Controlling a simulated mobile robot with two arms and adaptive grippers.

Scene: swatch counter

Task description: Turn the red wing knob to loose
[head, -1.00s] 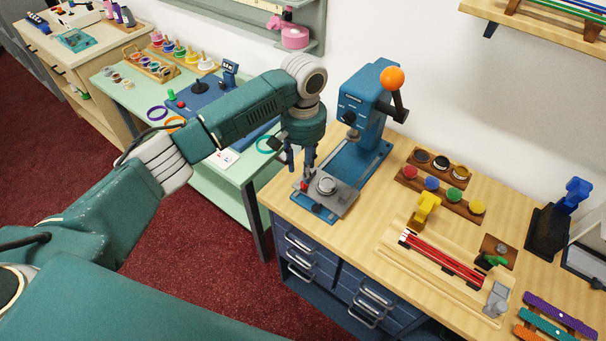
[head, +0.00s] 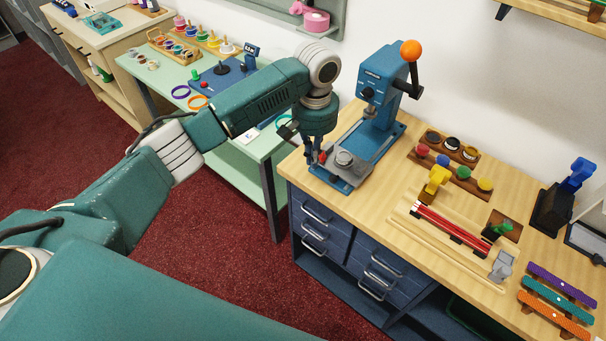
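The red wing knob (head: 322,157) is a small red piece at the left side of the grey plate (head: 360,163) on the blue press base, at the table's front left corner. My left gripper (head: 315,160) points down at the knob, its fingers low and right beside it. The fingers partly hide the knob, and I cannot tell whether they touch it or how far apart they are. The knob's turned position is too small to read. My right gripper is not in view.
The blue press (head: 380,88) with an orange-balled lever (head: 411,50) stands just behind the plate. A round silver part (head: 345,158) sits on the plate. To the right are a yellow clamp (head: 436,182), red rods (head: 450,228) and colored knobs on wooden racks.

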